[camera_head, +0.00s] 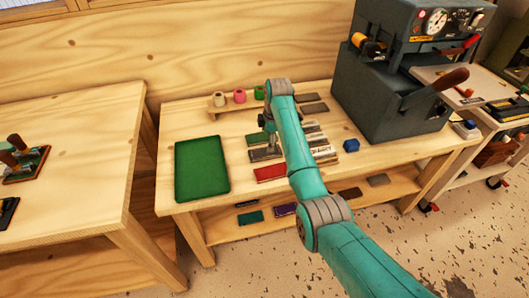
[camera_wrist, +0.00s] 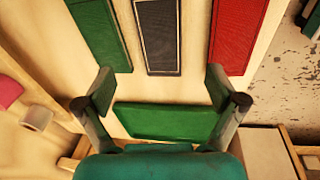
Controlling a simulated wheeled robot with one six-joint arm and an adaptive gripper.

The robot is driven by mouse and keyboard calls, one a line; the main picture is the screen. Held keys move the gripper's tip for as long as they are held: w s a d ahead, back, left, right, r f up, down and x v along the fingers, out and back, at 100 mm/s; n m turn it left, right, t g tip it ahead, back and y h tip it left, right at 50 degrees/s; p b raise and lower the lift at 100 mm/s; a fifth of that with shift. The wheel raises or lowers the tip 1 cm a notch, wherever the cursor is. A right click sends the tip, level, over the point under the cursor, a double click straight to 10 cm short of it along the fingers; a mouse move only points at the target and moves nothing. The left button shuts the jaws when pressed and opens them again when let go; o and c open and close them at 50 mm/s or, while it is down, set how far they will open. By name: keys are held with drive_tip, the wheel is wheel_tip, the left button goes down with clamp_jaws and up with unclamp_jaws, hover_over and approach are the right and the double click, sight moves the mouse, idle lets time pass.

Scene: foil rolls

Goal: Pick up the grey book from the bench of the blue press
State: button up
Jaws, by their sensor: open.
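The grey book (camera_head: 263,155) lies flat on the wooden bench, between a green book (camera_head: 256,139) behind it and a red book (camera_head: 270,173) in front. My arm hides part of this row in the head view. In the wrist view the grey book (camera_wrist: 158,38) has a pale border line and stands at the top centre, with the green book (camera_wrist: 98,33) left and the red book (camera_wrist: 238,35) right. My gripper (camera_wrist: 160,90) is open and empty above the bench, its fingers short of the grey book in the picture. The dark press (camera_head: 385,85) stands on the bench's right.
A green mat (camera_head: 202,168) lies on the bench's left; it shows below the fingers in the wrist view (camera_wrist: 165,121). Foil rolls (camera_head: 240,96) stand on a raised rack behind. A blue block (camera_head: 351,146) sits before the press. More books (camera_head: 285,210) lie on the lower shelf.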

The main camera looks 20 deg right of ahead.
sight(265, 152)
drive_tip(key=shift+w+a+f, duration=0.1)
drive_tip(key=shift+w+f, duration=0.05)
drive_tip(key=shift+f, duration=1.05)
drive_tip(key=shift+w+a+f, duration=0.1)
drive_tip(key=shift+w+f, duration=0.05)
drive_tip(key=shift+f, duration=1)
drive_tip(key=shift+w+a+f, duration=0.1)
drive_tip(key=shift+w+f, duration=0.05)
drive_tip(key=shift+f, duration=1.05)
drive_tip(key=c, duration=1.3)
